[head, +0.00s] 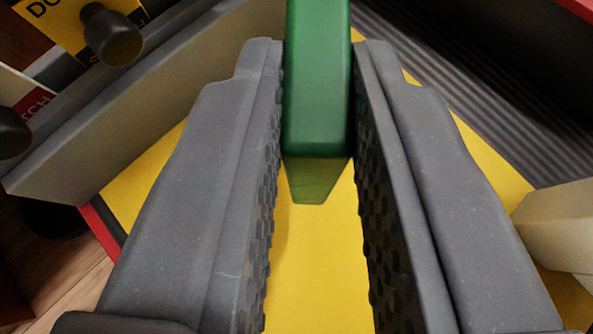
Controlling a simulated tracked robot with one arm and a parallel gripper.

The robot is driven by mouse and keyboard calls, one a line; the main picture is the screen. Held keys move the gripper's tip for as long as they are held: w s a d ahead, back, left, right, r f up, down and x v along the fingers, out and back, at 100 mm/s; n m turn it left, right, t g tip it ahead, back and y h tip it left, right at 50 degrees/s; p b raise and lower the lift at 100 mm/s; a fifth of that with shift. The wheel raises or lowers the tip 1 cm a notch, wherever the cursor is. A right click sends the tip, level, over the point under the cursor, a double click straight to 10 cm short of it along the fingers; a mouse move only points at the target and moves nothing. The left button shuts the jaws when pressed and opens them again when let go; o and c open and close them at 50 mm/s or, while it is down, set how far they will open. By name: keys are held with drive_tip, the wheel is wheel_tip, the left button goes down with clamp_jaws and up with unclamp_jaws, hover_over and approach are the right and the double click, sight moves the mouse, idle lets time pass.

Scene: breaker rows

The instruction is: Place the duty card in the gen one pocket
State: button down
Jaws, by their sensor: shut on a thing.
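My gripper (317,60) shows in the head view with its two grey, textured fingers on either side of a green block-like piece (318,110). The fingers are shut on this piece near their tips. It has a narrower, tapered lower end, and its upper end runs out of the top of the frame. I cannot tell whether it is part of the duty card. No pocket marked gen one can be made out.
A yellow surface (310,270) lies below the gripper. A grey panel (150,110) runs along the left, near a yellow lettered label (62,28) and a black knob (112,38). A dark ribbed surface (470,90) lies right; a pale block (560,225) stands lower right.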

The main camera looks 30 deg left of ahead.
sight(314, 192)
drive_tip(key=shift+f+b, duration=0.95)
drive_tip(key=shift+f, duration=1.55)
drive_tip(key=shift+f, duration=0.1)
drive_tip(key=c, duration=1.4)
unclamp_jaws()
drive_tip(key=shift+s+d+r, duration=0.1)
drive_tip(key=shift+r, duration=0.1)
drive_tip(key=p+v, duration=0.3)
drive_tip(key=v, duration=0.8)
drive_tip(key=shift+s+d, duration=0.2)
drive_tip(key=shift+s, duration=0.15)
drive_tip(key=shift+r, duration=0.1)
